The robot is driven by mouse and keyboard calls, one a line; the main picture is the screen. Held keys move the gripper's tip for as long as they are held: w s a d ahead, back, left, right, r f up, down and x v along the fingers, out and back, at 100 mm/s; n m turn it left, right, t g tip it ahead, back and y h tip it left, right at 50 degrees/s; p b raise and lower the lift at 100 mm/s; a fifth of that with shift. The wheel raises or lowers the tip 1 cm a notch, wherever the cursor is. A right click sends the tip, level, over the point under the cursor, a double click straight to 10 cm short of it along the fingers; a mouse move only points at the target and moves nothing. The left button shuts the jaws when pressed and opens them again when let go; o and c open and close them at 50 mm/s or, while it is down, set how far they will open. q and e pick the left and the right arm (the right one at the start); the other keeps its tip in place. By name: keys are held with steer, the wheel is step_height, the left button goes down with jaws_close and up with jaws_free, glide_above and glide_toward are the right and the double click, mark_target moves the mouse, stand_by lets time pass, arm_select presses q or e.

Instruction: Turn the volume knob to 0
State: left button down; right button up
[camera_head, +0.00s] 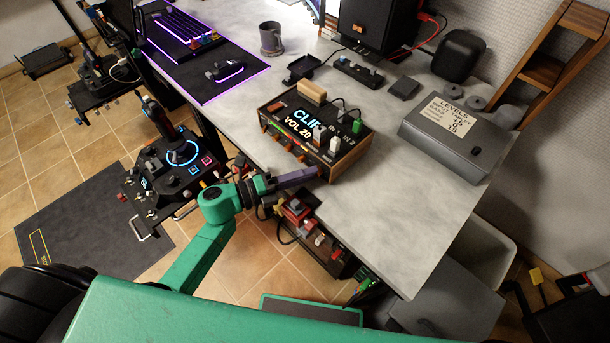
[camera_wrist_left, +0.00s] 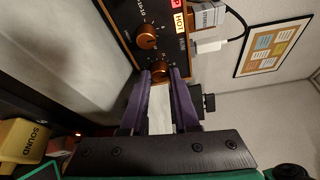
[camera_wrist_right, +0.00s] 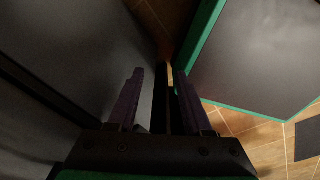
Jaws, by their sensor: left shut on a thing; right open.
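The audio box (camera_head: 325,168) sits on the desk in the head view, its lit display reading "CLIP" and "VOL 20". My left gripper (camera_head: 320,173) reaches the near right corner of its front panel. In the left wrist view, the purple fingers of my left gripper (camera_wrist_left: 161,78) are shut on an orange-brown knob (camera_wrist_left: 161,68) at the panel's end. A second, similar knob (camera_wrist_left: 148,40) with a dial scale is free beside it. I cannot read which knob is volume. My right gripper (camera_wrist_right: 160,90) is open and empty in the right wrist view.
The grey desk (camera_head: 385,220) is clear to the right of the box. A grey case with a "LEVELS" note (camera_head: 455,113) stands at the right rear. A joystick panel (camera_head: 170,165) is left of the desk. A red-parts rack (camera_head: 310,235) sits below the edge.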

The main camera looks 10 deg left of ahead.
arm_select(q)
steer(key=shift+f, duration=0.1)
stand_by(0.4)
steer(key=c, duration=0.7)
jaws_free()
steer(key=shift+o, duration=0.2)
steer(key=f+b+v, duration=0.1)
steer(key=b+v, duration=0.1)
steer(key=v, duration=1.2)
steer(key=shift+a+r, duration=0.25)
steer(key=shift+r, duration=0.2)
steer(key=shift+s, duration=0.15)
